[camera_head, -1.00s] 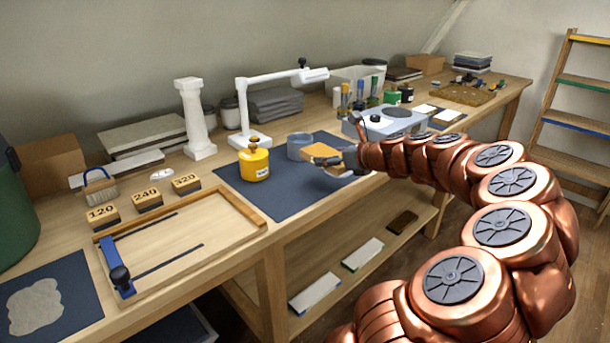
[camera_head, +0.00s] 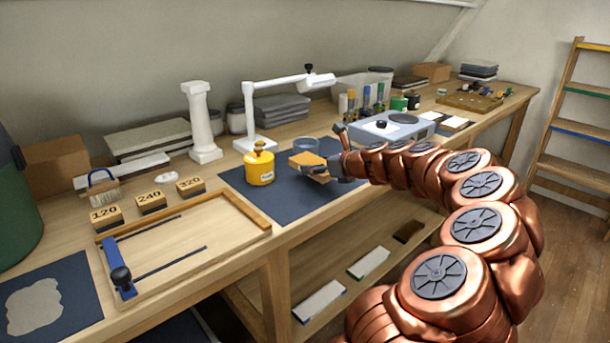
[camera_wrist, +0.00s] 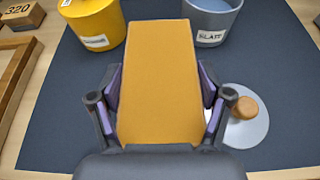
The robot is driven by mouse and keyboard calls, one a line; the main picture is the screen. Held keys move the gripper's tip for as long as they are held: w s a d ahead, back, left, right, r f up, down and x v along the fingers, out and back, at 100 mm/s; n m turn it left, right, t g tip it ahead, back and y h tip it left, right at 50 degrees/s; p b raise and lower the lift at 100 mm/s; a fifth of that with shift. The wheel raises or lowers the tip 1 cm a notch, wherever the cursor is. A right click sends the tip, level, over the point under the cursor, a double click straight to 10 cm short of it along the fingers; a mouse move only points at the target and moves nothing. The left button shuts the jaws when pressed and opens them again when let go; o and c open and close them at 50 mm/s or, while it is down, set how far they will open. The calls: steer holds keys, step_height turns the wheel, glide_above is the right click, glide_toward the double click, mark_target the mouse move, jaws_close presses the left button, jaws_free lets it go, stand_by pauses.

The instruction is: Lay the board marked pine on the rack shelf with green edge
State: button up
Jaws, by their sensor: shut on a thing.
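My gripper (camera_wrist: 160,92) is shut on an orange-tan board (camera_wrist: 160,60), one finger on each long side. In the head view my gripper (camera_head: 326,172) holds the board (camera_head: 308,159) over the dark blue mat (camera_head: 285,205). No marking is readable on the board, and I cannot tell its exact height above the mat. The rack (camera_head: 545,165) stands at the far right, away from my gripper. It has a shelf with a green edge (camera_head: 590,91) above a shelf with a blue edge (camera_head: 580,131).
A yellow pot (camera_head: 260,168) and a blue-grey pot (camera_head: 306,146) stand close to the board. A pale lid with a wooden knob (camera_wrist: 246,107) lies right of my gripper. A white lamp (camera_head: 262,110) and grey appliance (camera_head: 400,125) stand behind. Floor shows before the rack.

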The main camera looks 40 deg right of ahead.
mark_target(305, 181)
steer(key=shift+w+a+f, duration=0.1)
steer(key=shift+w+a, duration=0.1)
steer(key=shift+w, duration=0.5)
steer(key=shift+w+a+f, duration=0.1)
steer(key=shift+w+a, duration=0.15)
steer(key=shift+w, duration=0.4)
steer(key=shift+w+a, duration=0.2)
steer(key=shift+w, duration=0.5)
steer(key=shift+f+b, duration=0.5)
steer(key=shift+f, duration=1.2)
steer(key=shift+f, duration=0.15)
steer(key=o, duration=1.2)
